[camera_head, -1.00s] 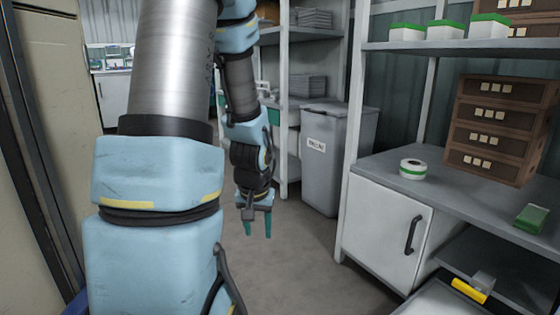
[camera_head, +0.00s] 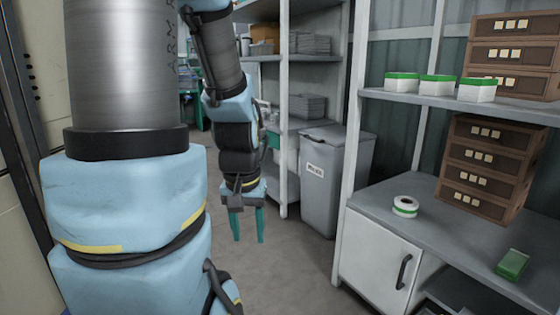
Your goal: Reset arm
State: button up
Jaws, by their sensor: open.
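My gripper (camera_head: 248,240) hangs at the end of my arm, left of the picture's middle. Its two teal fingers point down and stand apart, with nothing between them. It is over the open floor, left of the grey bin and clear of the shelves. My blue and silver arm fills much of the left side and hides what is behind it.
A grey lidded bin (camera_head: 335,185) stands right of my gripper. Further right, a shelf unit (camera_head: 385,240) holds a white-and-green roll (camera_head: 405,207), brown drawers (camera_head: 488,165), a green box (camera_head: 512,264) and several green-lidded tubs (camera_head: 438,85). Grey floor (camera_head: 290,265) is free.

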notch_tip(320, 180, up, 23)
jog(key=p, duration=2)
jog(key=shift+p, duration=0.35)
jog(key=shift+d, duration=0.1)
